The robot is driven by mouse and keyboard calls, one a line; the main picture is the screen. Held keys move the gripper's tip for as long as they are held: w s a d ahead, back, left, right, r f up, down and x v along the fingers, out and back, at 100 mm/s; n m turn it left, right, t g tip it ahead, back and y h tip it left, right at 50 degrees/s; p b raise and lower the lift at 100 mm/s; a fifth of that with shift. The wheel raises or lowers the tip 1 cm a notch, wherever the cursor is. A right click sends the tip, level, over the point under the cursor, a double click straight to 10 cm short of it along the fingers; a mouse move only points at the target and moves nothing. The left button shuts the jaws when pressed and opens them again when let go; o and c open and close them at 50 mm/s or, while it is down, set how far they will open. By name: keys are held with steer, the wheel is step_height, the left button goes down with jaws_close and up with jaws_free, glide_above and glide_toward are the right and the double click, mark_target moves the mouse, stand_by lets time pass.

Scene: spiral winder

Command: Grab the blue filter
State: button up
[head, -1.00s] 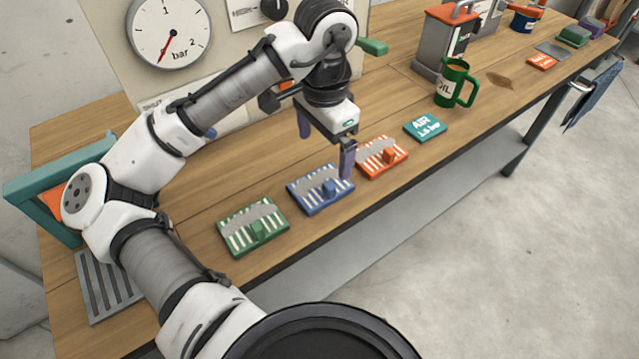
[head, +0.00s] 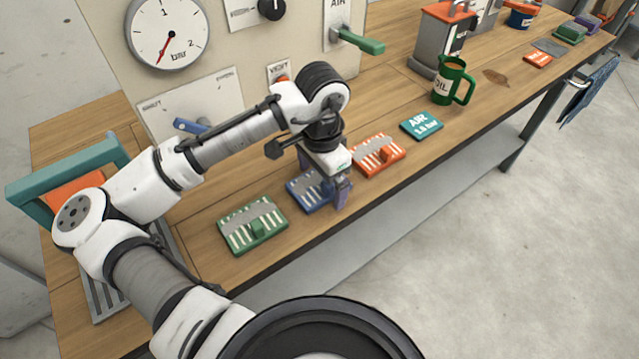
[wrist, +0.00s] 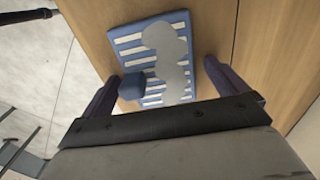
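The blue filter (head: 308,192) is a flat blue panel with white slats, a grey smear and a small blue knob. It lies on the wooden bench between a green and an orange panel. My gripper (head: 322,184) is open above it and hides part of it. In the wrist view the filter (wrist: 180,91) lies ahead between the two spread fingers of my gripper (wrist: 160,72). Its knob (wrist: 133,86) is close to the left finger. Nothing is held. I cannot tell whether the fingers touch the filter.
The similar green filter (head: 252,225) lies to the left, the orange one (head: 377,155) close to the right. Beyond are a teal AIR plate (head: 422,125) and a green oil mug (head: 453,82). The bench's front edge is close. A gauge panel (head: 225,60) stands behind.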

steer(key=shift+r, duration=0.1)
steer(key=c, duration=1.1)
